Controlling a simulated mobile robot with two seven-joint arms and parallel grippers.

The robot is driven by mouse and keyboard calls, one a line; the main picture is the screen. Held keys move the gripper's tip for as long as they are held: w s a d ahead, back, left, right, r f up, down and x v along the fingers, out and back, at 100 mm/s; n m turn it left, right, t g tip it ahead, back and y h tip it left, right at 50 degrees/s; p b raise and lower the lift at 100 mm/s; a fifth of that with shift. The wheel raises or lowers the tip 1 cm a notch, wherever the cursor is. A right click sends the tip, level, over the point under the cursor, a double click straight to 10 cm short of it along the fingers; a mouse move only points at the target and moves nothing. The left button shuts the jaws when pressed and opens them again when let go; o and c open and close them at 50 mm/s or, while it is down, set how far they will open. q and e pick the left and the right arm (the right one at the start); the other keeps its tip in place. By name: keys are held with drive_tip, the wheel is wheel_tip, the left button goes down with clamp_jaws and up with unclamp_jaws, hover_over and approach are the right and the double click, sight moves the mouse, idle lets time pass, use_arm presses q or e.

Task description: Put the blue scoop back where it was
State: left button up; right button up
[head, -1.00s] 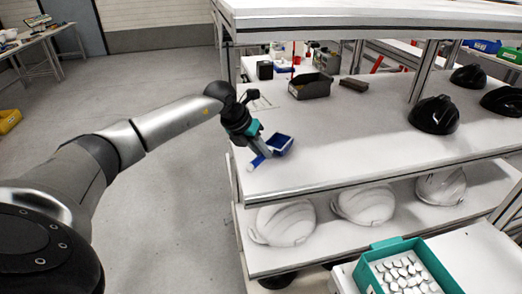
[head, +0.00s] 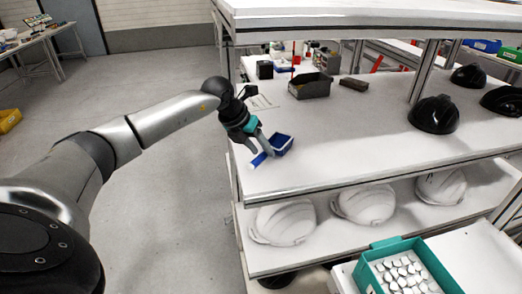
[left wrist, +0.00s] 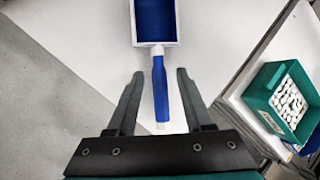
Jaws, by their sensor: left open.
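The blue scoop (head: 281,146) lies on the white upper shelf (head: 340,130), near its left front corner. In the left wrist view the scoop's blue and white pan (left wrist: 155,22) is at the top, and its blue handle (left wrist: 160,90) points down between my fingers. My left gripper (head: 262,153) is at the scoop's handle; in the left wrist view the gripper (left wrist: 160,80) is open, with one finger on each side of the handle and a gap on both sides. My right gripper is not in view.
A drawn outline (head: 262,102) is on the shelf behind the scoop. A dark grey bin (head: 311,86) and a brown block (head: 354,84) stand farther back. Black helmet shells (head: 434,115) are at the right. White helmets (head: 363,204) sit below. A green tray (head: 385,242) holds white pieces.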

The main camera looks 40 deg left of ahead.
use_arm(q)
drive_tip(key=v, duration=1.1)
drive_tip(key=shift+s, duration=0.1)
